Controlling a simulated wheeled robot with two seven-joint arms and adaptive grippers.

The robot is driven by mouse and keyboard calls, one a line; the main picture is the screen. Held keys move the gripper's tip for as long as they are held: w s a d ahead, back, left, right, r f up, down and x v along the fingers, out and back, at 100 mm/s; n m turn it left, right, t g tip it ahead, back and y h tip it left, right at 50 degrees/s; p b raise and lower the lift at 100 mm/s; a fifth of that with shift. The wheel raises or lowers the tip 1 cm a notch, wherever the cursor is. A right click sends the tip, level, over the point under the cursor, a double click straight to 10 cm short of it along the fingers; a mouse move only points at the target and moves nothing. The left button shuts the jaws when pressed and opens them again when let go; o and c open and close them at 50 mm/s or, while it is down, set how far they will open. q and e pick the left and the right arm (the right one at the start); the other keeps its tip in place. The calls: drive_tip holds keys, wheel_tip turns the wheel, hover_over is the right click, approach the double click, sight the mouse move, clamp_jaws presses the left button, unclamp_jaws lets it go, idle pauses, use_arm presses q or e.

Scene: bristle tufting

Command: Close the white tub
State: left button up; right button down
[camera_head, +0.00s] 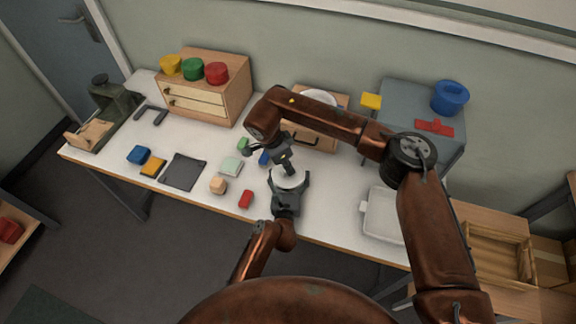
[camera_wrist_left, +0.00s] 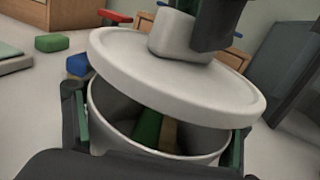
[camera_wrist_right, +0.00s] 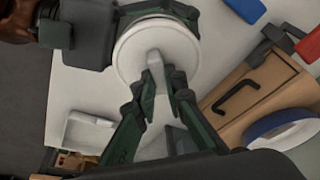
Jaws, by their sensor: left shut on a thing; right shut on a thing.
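The white tub (camera_wrist_left: 101,107) stands between the fingers of my left gripper (camera_wrist_left: 158,130), which is shut on it. Its mouth is partly open towards the left wrist camera, with green and brown shapes inside. The round white lid (camera_wrist_left: 125,65) is tilted over the tub, its near edge raised above the rim. Whether its far edge touches the rim is hidden. My right gripper (camera_wrist_right: 163,78) is shut on the lid's knob (camera_wrist_right: 153,68), above the lid. In the head view the lid (camera_head: 283,180) hides most of the tub.
Small coloured blocks, including a red block (camera_head: 246,199) and a beige piece (camera_head: 218,185), lie left of the tub. A wooden box with a dark handle (camera_head: 306,139) stands behind. A white tray (camera_head: 381,216) lies right. Some table surface between tub and tray is clear.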

drive_tip(key=shift+f, duration=0.9)
drive_tip(key=shift+s+d+f, duration=0.1)
drive_tip(key=shift+f, duration=0.9)
idle(0.4)
drive_tip(key=shift+d+r+y, duration=0.2)
drive_tip(key=shift+r+y, duration=0.1)
drive_tip(key=shift+r, duration=0.1)
drive_tip(key=shift+a+r, duration=0.15)
drive_tip(key=shift+r, duration=0.25)
idle(0.7)
drive_tip(key=shift+x, duration=0.95)
idle(0.6)
drive_tip(key=shift+a, duration=0.1)
drive_tip(key=shift+r+y, duration=0.3)
drive_tip(key=shift+y, duration=0.1)
